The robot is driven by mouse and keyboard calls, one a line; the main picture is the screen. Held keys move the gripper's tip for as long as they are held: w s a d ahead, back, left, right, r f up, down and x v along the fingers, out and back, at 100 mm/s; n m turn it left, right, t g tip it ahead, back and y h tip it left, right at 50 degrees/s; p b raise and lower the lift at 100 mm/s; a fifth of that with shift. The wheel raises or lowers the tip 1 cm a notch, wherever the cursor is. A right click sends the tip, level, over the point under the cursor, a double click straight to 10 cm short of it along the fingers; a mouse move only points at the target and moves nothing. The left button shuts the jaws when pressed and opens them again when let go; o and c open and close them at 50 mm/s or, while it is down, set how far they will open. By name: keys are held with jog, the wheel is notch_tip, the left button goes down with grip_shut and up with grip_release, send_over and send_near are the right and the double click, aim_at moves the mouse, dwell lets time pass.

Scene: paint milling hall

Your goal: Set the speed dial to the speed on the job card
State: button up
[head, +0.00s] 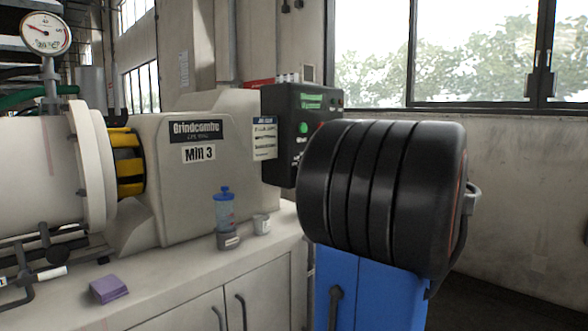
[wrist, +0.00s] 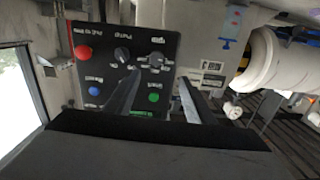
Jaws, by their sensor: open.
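The dark control box (head: 306,112) is on the right side of the mill housing in the head view, partly hidden by my arm. Its panel face (wrist: 104,72) shows upside down in the wrist view. The speed dial (wrist: 157,60) is a small dark knob under its label, with the pump knob (wrist: 122,54) to its left. My gripper (wrist: 160,76) is open, its fingers apart in front of the panel; I see nothing between them. I cannot tell whether a finger touches the panel. The dial's setting is too small to read. The job card (head: 264,138) hangs beside the box, its text unreadable here.
The panel also has a red stop button (wrist: 83,53), a blue button (wrist: 94,91) and a green button (wrist: 154,97).

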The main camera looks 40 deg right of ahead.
jog(key=w, duration=1.7)
jog(key=shift+a+r, duration=0.3)
jog(key=shift+a, duration=0.15)
jog(key=c, duration=1.1)
